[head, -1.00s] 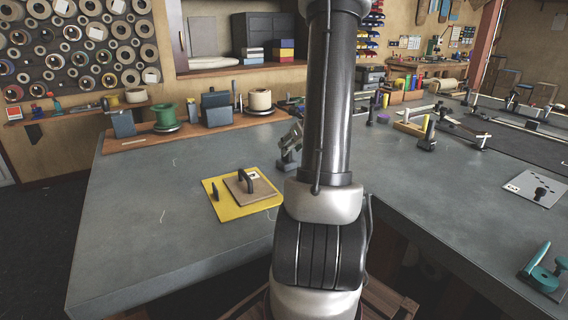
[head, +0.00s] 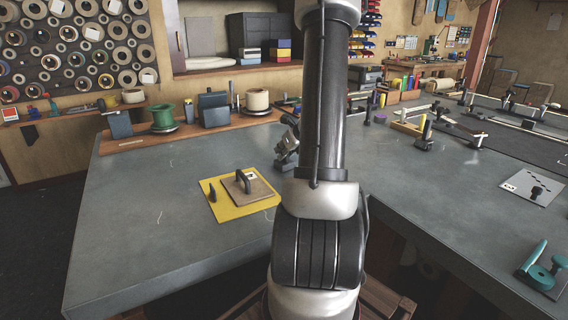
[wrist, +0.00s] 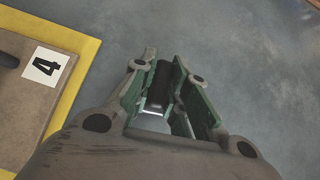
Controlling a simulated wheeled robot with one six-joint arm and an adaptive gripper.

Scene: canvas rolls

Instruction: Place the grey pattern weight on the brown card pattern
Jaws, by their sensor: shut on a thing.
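The brown card pattern (head: 260,192) lies on a yellow board on the grey table, left of my arm in the head view. It carries a dark upright handle and a white label. In the wrist view the card (wrist: 25,110) is at the left, with a label reading 4. My gripper (head: 287,152) is above the table just right of the board, partly hidden by my arm. In the wrist view its green-padded fingers (wrist: 163,95) are shut on a dark thing (wrist: 159,82), seemingly the grey pattern weight. Most of that weight is hidden by the gripper.
The yellow board (head: 226,213) has a small dark peg (head: 212,191) at its left. A wooden shelf (head: 150,138) with a green spool (head: 163,117) runs along the back. The table's left and front are clear. A white plate (head: 525,190) lies far right.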

